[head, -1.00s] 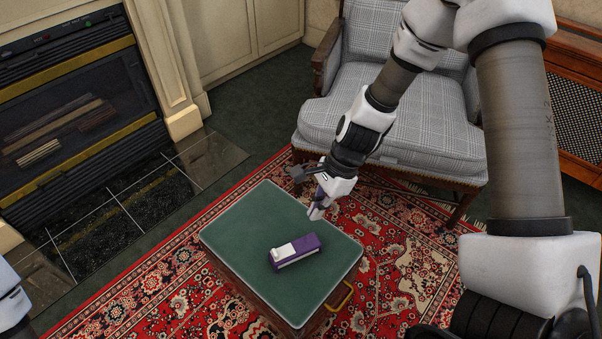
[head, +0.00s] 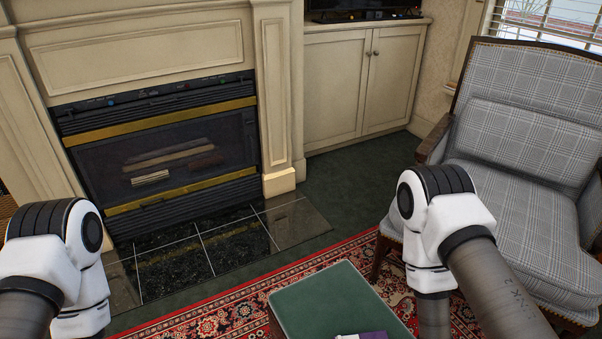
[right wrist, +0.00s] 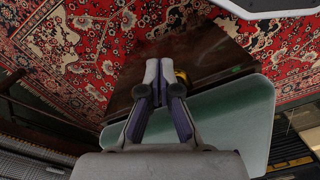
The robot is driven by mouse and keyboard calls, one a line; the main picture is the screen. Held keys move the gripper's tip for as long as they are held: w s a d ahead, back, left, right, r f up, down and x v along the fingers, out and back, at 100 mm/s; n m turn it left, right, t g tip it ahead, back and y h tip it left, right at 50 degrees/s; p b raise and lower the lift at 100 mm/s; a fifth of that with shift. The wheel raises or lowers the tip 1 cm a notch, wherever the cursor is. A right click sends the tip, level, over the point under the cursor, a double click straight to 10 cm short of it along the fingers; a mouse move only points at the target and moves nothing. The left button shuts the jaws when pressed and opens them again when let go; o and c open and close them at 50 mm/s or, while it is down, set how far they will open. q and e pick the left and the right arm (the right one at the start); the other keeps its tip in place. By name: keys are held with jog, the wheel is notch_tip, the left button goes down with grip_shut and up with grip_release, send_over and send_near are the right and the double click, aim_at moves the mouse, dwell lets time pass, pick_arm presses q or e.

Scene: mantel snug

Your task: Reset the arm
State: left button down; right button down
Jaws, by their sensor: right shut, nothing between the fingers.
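A plaid armchair (head: 530,150) stands at the right, behind my right arm. A fireplace (head: 165,150) with a tiled hearth (head: 205,255) is at the left. A cream cabinet (head: 360,85) stands at the back. A patterned red rug (head: 230,315) lies under the table.

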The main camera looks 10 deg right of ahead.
notch_tip(320, 180, up, 22)
jog(key=p, duration=2.1)
jog(key=shift+w+f+n, duration=0.25)
jog(key=shift+w+n, duration=0.1)
jog(key=shift+n, duration=0.05)
